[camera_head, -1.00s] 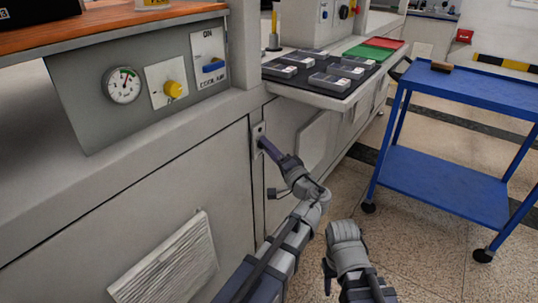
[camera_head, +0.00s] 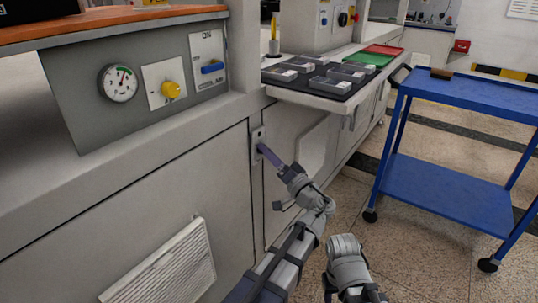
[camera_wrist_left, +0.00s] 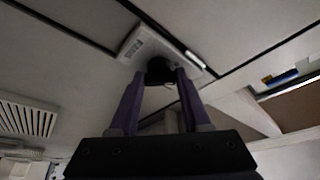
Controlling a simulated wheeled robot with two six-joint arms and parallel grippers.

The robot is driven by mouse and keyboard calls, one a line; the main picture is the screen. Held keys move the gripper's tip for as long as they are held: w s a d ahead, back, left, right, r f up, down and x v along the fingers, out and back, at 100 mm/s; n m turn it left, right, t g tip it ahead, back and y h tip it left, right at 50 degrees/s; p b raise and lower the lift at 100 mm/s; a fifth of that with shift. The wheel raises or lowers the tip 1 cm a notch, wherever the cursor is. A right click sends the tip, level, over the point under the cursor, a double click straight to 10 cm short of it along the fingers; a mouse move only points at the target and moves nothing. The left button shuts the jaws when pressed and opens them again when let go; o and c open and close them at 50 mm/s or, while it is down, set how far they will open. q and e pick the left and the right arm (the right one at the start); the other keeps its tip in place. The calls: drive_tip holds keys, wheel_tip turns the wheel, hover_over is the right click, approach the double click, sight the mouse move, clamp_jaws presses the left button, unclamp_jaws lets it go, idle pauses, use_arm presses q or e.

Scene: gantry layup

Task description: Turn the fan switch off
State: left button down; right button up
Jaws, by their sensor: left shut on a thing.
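The fan switch is a black knob (camera_wrist_left: 160,71) on a pale plate (camera_wrist_left: 131,46) with small lettering I cannot read. In the head view the plate (camera_head: 257,134) is on the grey cabinet front below the shelf. My left gripper (camera_head: 262,149) reaches up to this plate, its purple fingers at the knob. In the left wrist view my left gripper (camera_wrist_left: 161,75) has one finger on each side of the knob and is shut on it. The fingers partly hide the knob, so its setting is unclear. Part of my right arm shows at the bottom; its fingers do not.
A grey panel (camera_head: 88,120) with a gauge (camera_head: 119,83), a yellow knob (camera_head: 171,89) and a blue switch (camera_head: 212,68) is above left. A shelf (camera_head: 340,95) with several grey boxes overhangs at right. A blue cart (camera_head: 440,190) stands farther right; floor lies between.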

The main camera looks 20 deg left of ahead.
use_arm(q)
drive_tip(key=shift+c, duration=1.8)
unclamp_jaws()
